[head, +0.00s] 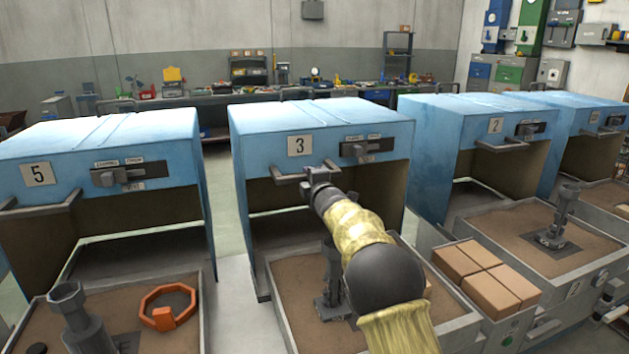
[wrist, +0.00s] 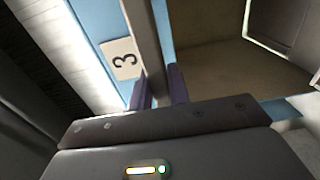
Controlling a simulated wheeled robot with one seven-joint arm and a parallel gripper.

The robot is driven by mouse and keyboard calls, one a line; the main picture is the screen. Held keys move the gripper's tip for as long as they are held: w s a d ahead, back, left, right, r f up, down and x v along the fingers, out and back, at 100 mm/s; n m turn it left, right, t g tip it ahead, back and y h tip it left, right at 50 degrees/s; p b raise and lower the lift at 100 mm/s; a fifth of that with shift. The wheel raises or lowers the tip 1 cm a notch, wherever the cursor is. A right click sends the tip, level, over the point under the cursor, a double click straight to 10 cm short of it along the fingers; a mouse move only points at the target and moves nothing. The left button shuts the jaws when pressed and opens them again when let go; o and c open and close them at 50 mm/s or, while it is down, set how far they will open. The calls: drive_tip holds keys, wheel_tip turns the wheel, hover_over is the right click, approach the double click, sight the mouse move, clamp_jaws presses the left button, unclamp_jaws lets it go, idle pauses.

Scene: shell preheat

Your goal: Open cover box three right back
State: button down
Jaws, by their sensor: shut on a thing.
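The blue cover of box three (head: 320,118) bears a plate with the number 3 (head: 300,145) and stands between the number 5 and number 2 covers. Its front is open, with a dark space beneath. A grey bar handle (head: 289,179) runs along its lower front edge. My gripper (head: 318,171) is shut on this handle, left of the cover's middle. In the wrist view, the handle (wrist: 142,30) passes between the two fingers (wrist: 160,88), beside the number plate (wrist: 122,58). My arm hides part of the cover's opening and of the sandy tray (head: 298,315) in front.
The number 5 cover (head: 95,145) is at left, above a tray with an orange ring (head: 150,297). The number 2 cover (head: 480,122) is at right. Brown blocks (head: 487,277) sit between the trays. A cluttered workbench (head: 225,95) lines the back wall.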

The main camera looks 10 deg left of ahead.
drive_tip(key=shift+w+d, duration=0.1)
drive_tip(key=c, duration=1.3)
unclamp_jaws()
drive_tip(key=b+v, duration=0.2)
drive_tip(key=v, duration=1.5)
drive_tip(key=shift+s+d+f+b, duration=0.1)
drive_tip(key=shift+s+b, duration=0.1)
drive_tip(key=shift+b, duration=0.15)
